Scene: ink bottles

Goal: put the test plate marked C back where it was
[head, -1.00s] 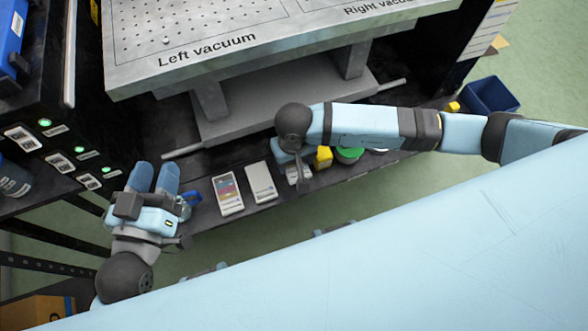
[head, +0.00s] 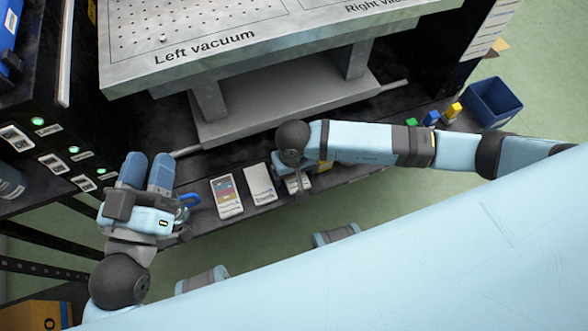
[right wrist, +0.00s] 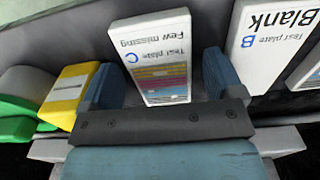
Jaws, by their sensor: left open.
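Test plate C (right wrist: 152,62), white with coloured stripes and a blue C, is between the two fingers of my right gripper (right wrist: 162,85) in the right wrist view. Dark gaps show beside the plate, so the fingers look open around it. In the head view the plate (head: 298,184) is at the right end of the row of plates, partly hidden by my right wrist. I cannot tell whether it rests fully on the shelf. My left gripper (head: 147,170) is open and empty, left of the plates.
Plate B (right wrist: 268,45), marked Blank, stands beside plate C; it also shows in the head view (head: 259,184). A striped plate (head: 226,196) is further left. A yellow block (right wrist: 68,90) and green items (right wrist: 15,110) are on C's other side. The vacuum table (head: 200,75) overhangs behind.

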